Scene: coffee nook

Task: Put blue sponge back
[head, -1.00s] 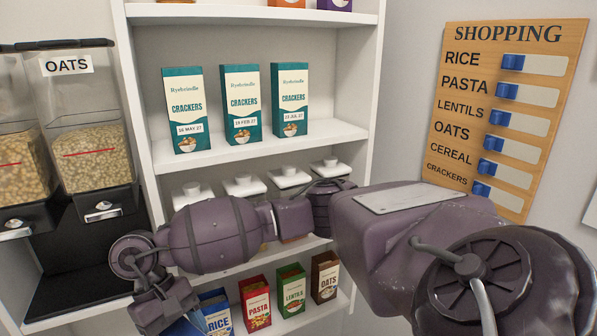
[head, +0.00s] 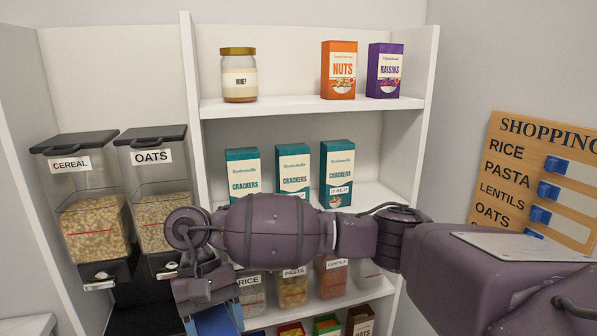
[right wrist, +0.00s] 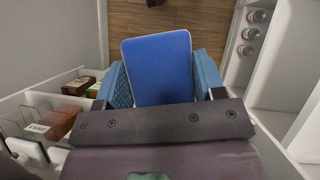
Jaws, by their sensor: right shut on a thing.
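The blue sponge (right wrist: 158,68) shows in the right wrist view as a flat blue block with rounded corners. My right gripper (right wrist: 163,90) is shut on it, with a textured light-blue finger on each side. In the head view my right arm reaches across from the right, and its gripper (head: 213,312) points down at the bottom edge. The blue there is partly cut off, so I cannot tell sponge from fingers. My left gripper is in neither view.
A white shelf unit (head: 310,104) holds a honey jar (head: 239,76), nuts (head: 339,70), raisins (head: 384,71) and cracker boxes (head: 293,170). Labelled containers and boxes stand lower, partly behind my arm. Cereal and oats dispensers (head: 165,205) are left; a shopping board (head: 535,165) hangs right.

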